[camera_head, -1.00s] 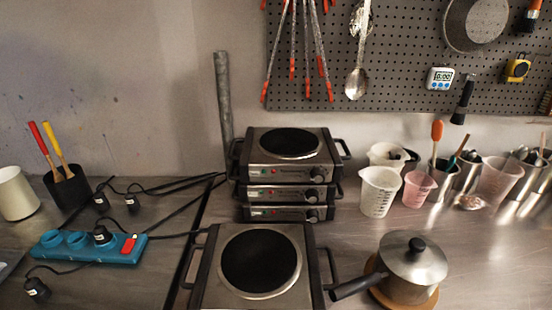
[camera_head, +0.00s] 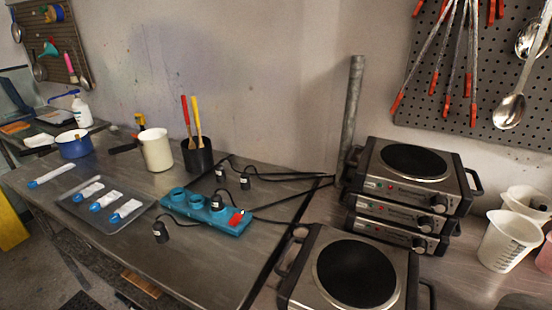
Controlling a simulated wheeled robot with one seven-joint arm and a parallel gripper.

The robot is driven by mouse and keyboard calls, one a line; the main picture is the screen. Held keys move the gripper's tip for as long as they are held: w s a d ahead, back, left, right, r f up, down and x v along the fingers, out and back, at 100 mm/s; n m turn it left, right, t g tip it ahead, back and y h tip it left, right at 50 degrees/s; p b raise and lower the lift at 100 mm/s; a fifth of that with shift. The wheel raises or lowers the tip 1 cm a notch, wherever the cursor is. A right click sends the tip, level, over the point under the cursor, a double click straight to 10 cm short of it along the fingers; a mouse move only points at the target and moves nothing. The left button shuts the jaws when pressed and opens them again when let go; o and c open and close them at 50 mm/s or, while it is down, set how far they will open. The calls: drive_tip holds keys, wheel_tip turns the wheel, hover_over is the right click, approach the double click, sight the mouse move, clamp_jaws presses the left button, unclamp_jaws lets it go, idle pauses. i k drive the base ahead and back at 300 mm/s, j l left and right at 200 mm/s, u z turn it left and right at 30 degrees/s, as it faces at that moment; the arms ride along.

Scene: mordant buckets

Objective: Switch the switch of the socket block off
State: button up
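The socket block (camera_head: 205,212) is a blue strip lying on the metal table, left of the hot plates. Its red switch (camera_head: 236,218) is at its right end; I cannot tell its position at this size. A black plug (camera_head: 217,202) sits in the socket closest to the switch. The other round sockets look empty. My gripper is not in view.
Loose black plugs (camera_head: 161,232) and cables lie around the block. A tray (camera_head: 76,207) with blue-and-white items is to its left. A black pot (camera_head: 197,158) with red and yellow handles stands behind. Stacked hot plates (camera_head: 408,177) and one front hot plate (camera_head: 352,270) stand right.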

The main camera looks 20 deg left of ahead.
sight(237, 218)
drive_tip(key=u, duration=1.2)
